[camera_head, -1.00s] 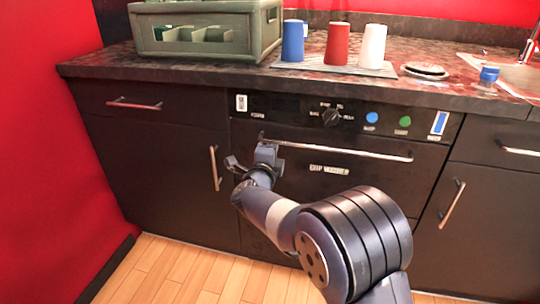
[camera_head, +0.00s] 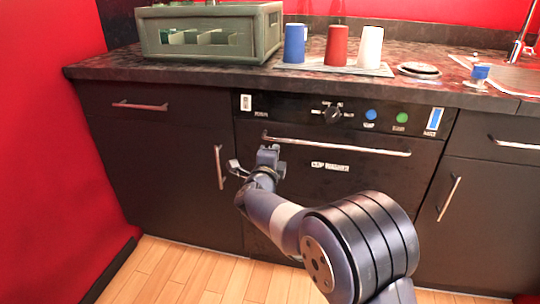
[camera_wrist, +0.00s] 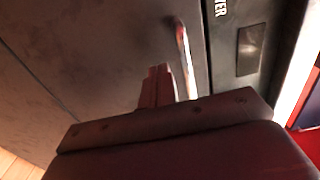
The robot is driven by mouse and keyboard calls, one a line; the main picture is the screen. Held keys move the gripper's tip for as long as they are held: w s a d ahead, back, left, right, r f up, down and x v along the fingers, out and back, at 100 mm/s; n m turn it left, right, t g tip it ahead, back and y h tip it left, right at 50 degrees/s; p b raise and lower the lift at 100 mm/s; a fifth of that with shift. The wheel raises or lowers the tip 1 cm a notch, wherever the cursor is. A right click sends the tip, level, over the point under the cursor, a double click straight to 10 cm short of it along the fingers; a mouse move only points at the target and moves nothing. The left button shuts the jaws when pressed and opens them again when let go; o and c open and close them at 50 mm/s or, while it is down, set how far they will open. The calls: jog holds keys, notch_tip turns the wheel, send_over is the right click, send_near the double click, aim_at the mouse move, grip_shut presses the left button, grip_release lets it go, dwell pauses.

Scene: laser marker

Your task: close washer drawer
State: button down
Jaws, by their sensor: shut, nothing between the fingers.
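The cup washer's drawer front (camera_head: 300,195) is black, with a long silver bar handle (camera_head: 340,147) along its top and a white label below. In the head view it looks about flush with the cabinet fronts beside it, with no clear gap under the control panel. My gripper (camera_head: 268,152) is shut and empty, at the left end of the handle and just below it. In the wrist view the closed fingers (camera_wrist: 155,85) point at the dark front, beside a silver handle (camera_wrist: 184,55). Whether they touch it I cannot tell.
The control panel (camera_head: 300,109) has a knob and coloured buttons. On the counter (camera_head: 110,67) are a green crate (camera_head: 210,46) and blue (camera_head: 294,43), red (camera_head: 338,45) and white (camera_head: 370,46) cups. Cabinets flank the washer; a red wall (camera_head: 40,170) stands left.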

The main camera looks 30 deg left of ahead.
jog(key=p+v, duration=0.2)
jog(key=v, duration=0.9)
jog(key=shift+w+f, duration=0.1)
jog(key=shift+w, duration=0.05)
